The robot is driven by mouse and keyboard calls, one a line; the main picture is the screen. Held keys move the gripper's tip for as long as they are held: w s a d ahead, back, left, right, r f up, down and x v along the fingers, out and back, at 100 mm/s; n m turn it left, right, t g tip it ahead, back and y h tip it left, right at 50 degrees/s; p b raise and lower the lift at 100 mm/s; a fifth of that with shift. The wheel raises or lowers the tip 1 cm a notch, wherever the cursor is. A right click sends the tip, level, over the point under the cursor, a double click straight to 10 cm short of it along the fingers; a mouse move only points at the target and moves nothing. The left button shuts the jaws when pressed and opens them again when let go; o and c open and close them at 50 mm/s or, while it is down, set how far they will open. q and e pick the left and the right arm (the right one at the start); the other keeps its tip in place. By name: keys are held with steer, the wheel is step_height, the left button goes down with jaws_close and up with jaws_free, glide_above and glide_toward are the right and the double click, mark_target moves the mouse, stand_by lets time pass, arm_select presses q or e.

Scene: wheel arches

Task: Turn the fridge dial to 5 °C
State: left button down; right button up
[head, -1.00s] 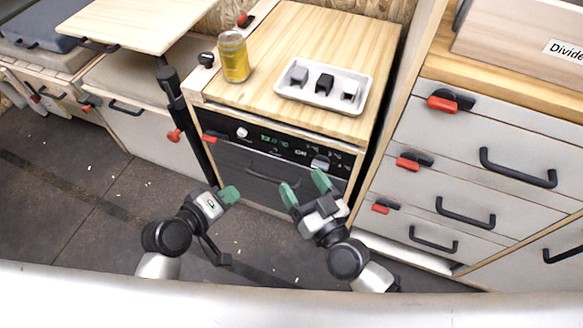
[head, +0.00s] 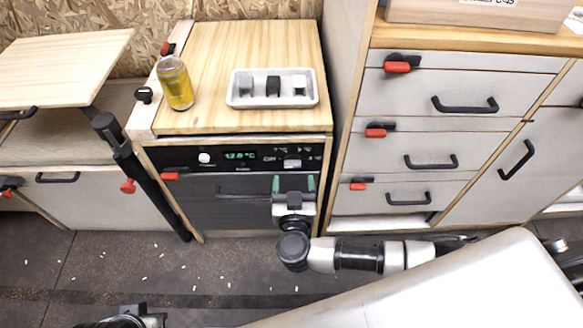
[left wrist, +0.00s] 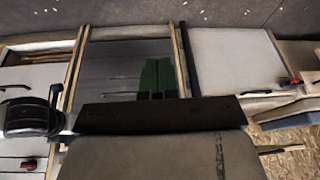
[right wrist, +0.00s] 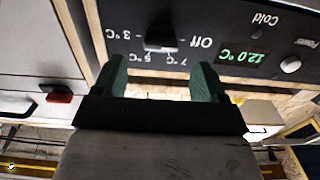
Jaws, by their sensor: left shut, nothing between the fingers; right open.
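The fridge dial (head: 292,163) is a small silver knob on the black panel. In the right wrist view the dial (right wrist: 160,38) appears upside down, among the marks Off, 7 °C, 5 °C and 3 °C. Its bar lies along the Off–3 °C line; I cannot tell which end points. The green display (right wrist: 244,56) reads 12.0 °C. My right gripper (head: 293,184) is open and empty just below the dial; its green fingers (right wrist: 160,78) stand apart either side of it, not touching. My left gripper (left wrist: 157,77) is shut and empty, away from the dial.
The fridge's dark door (head: 225,208) has a bar handle beneath the panel. On the wooden top stand a yellow can (head: 176,84) and a white tray (head: 236,101) with small blocks. Drawers (head: 450,145) with protruding handles stand to the right, and a black post (head: 150,185) to the left.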

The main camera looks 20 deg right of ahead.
mark_target(293, 166)
steer(key=b+x, duration=0.1)
steer(key=x, duration=0.3)
steer(key=shift+w+d, duration=0.1)
steer(key=shift+w, duration=0.25)
arm_select(q)
steer(key=w+d+r+t+h, duration=0.1)
steer(key=w+d+t, duration=0.1)
steer(key=w+t, duration=0.2)
steer(key=shift+w+r, duration=0.2)
steer(key=shift+w, duration=0.75)
arm_select(e)
steer(key=shift+w+d, duration=0.1)
steer(key=shift+w, duration=0.3)
steer(key=c, duration=0.9)
